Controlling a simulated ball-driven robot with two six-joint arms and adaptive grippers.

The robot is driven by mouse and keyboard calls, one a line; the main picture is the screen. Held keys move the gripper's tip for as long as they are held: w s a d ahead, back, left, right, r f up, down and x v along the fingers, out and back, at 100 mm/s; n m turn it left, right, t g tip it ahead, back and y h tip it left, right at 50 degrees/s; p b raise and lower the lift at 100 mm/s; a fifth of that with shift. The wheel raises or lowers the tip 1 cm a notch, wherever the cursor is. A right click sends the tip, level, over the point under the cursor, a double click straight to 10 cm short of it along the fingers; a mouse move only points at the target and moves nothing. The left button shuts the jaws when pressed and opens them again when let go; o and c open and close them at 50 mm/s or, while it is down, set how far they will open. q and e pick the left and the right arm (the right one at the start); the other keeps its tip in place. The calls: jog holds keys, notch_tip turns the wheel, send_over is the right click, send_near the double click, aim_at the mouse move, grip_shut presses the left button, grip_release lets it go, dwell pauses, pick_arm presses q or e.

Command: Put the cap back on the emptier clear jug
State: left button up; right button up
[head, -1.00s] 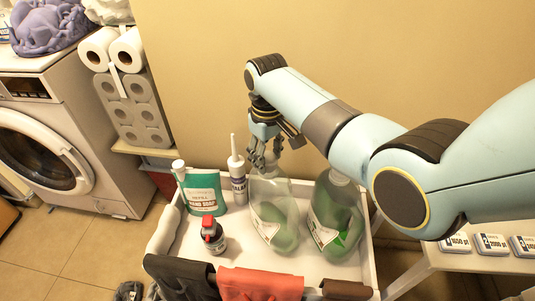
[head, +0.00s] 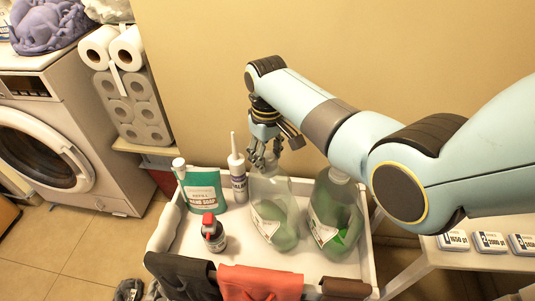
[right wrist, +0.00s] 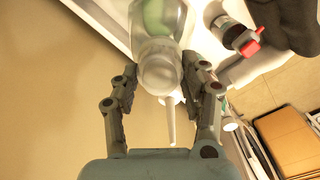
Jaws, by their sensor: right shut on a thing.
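Two clear jugs with green liquid and pale labels stand side by side in the white tray: the left jug (head: 274,222) and the right jug (head: 336,215). I cannot tell whether the cap is seated on the neck. My left gripper is not in view.
A white-nozzled tube (head: 238,180), a teal soap pouch (head: 204,190) and a red-capped bottle (head: 214,236) stand left of the jugs. Dark and red cloths (head: 260,283) hang over the tray's front edge. The wall is close behind.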

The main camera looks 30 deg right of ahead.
jog(key=shift+c, duration=0.9)
jog(key=shift+m+p, duration=0.4)
jog(key=shift+m, duration=0.2)
jog(key=m+p, duration=0.2)
jog(key=m, duration=0.3)
jog(key=shift+r+m, duration=0.1)
jog(key=shift+m, duration=0.2)
jog(key=m+p, duration=0.1)
jog(key=m, duration=0.3)
jog(key=shift+m, duration=0.3)
jog(key=m, duration=0.3)
jog(key=shift+m+p, duration=0.3)
jog(key=shift+p, duration=0.1)
jog(key=o, duration=1.2)
jog(key=shift+c, duration=0.2)
jog(key=shift+o, duration=0.4)
